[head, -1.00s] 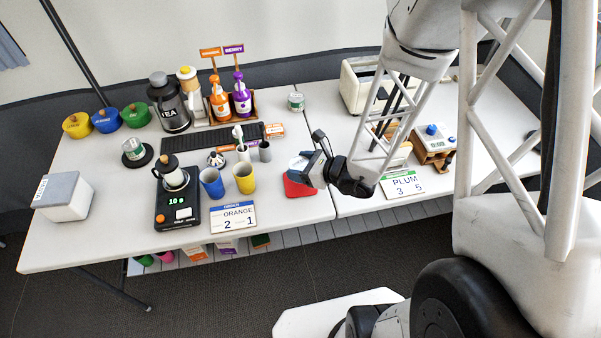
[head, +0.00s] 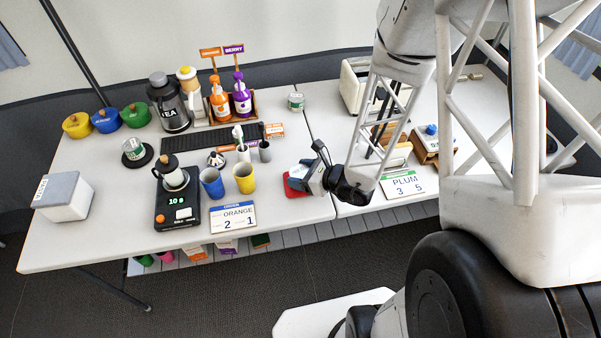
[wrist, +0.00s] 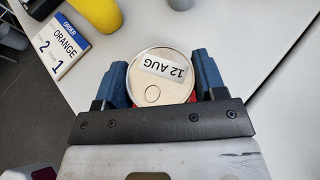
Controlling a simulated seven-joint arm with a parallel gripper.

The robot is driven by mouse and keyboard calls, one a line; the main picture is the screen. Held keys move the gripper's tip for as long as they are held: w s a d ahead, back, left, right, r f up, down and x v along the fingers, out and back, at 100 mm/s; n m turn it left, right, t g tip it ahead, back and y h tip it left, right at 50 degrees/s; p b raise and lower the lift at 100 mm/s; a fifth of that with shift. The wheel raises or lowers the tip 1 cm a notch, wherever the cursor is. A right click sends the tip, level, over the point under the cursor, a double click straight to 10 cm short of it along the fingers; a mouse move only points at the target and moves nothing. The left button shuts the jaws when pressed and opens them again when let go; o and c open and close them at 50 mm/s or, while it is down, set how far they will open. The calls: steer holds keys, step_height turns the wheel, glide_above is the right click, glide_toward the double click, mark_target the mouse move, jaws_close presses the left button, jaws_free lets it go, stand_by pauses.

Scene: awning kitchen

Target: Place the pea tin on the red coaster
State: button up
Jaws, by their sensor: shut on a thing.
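My gripper (head: 304,178) is low over the front middle of the table, with its blue fingers shut on a round tin. In the wrist view the tin (wrist: 160,76) shows its pale lid with a "12 AUG" label, between the two fingers (wrist: 161,82). Its side label is hidden, so I cannot read that it is the pea tin. The red coaster (head: 290,187) is mostly hidden by the gripper and tin; red also shows beside the tin in the wrist view. The tin is at the coaster, but I cannot tell whether it touches it.
A yellow cup (head: 244,179) and an ORANGE order card (head: 233,217) stand left of my gripper. A PLUM card (head: 403,185) is to the right. Another tin (head: 296,102) stands farther back, and one (head: 132,148) is on a dark round base at left.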

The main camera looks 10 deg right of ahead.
steer(key=shift+f, duration=0.1)
steer(key=o, duration=1)
steer(key=shift+s+d+r, duration=0.25)
steer(key=shift+d+r, duration=0.05)
steer(key=shift+d, duration=0.05)
steer(key=shift+v, duration=5.5)
steer(key=shift+r, duration=0.1)
